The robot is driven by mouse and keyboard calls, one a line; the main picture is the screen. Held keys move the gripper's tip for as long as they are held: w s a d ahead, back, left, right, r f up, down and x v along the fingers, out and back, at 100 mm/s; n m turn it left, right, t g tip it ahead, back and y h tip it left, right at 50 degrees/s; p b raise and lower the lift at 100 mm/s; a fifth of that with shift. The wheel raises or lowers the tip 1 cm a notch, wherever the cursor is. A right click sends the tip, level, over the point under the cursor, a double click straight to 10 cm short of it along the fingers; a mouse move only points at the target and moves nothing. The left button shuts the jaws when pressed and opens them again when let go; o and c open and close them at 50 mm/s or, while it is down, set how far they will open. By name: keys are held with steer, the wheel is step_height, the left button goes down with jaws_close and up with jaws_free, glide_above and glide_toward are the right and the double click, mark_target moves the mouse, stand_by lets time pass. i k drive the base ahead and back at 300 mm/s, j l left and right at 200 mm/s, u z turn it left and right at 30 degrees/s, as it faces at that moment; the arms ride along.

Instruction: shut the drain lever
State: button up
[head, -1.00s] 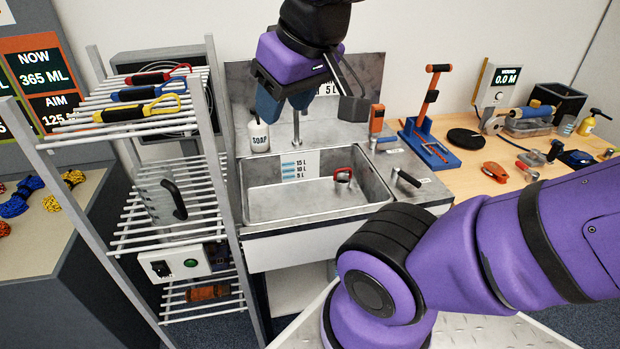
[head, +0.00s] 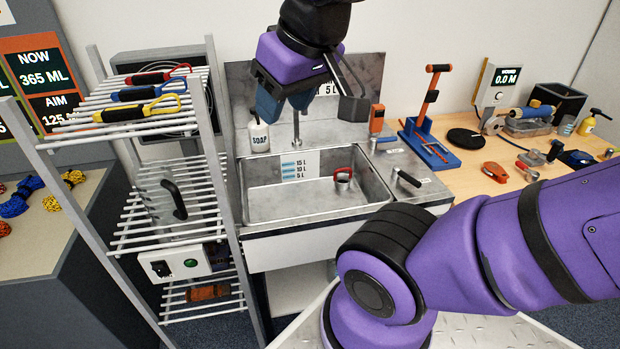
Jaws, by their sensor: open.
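The sink (head: 262,235) is a grey metal basin with a level scale on its back wall. On its right deck stands a lever with a black handle (head: 408,178), tilted. Behind it on the same deck is an upright orange lever (head: 376,120). Small labels lie beside both, too small to read, so I cannot tell which one is the drain lever. My gripper (head: 285,106) has blue fingers, is open and empty, and hangs above the back of the sink near the faucet, apart from both levers.
A small cup with a red handle (head: 343,178) is in the sink. A soap bottle (head: 258,133) stands at the back left. A wooden bench (head: 480,180) with tools is on the right.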

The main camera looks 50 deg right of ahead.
mark_target(397, 172)
steer(key=z, duration=1.75)
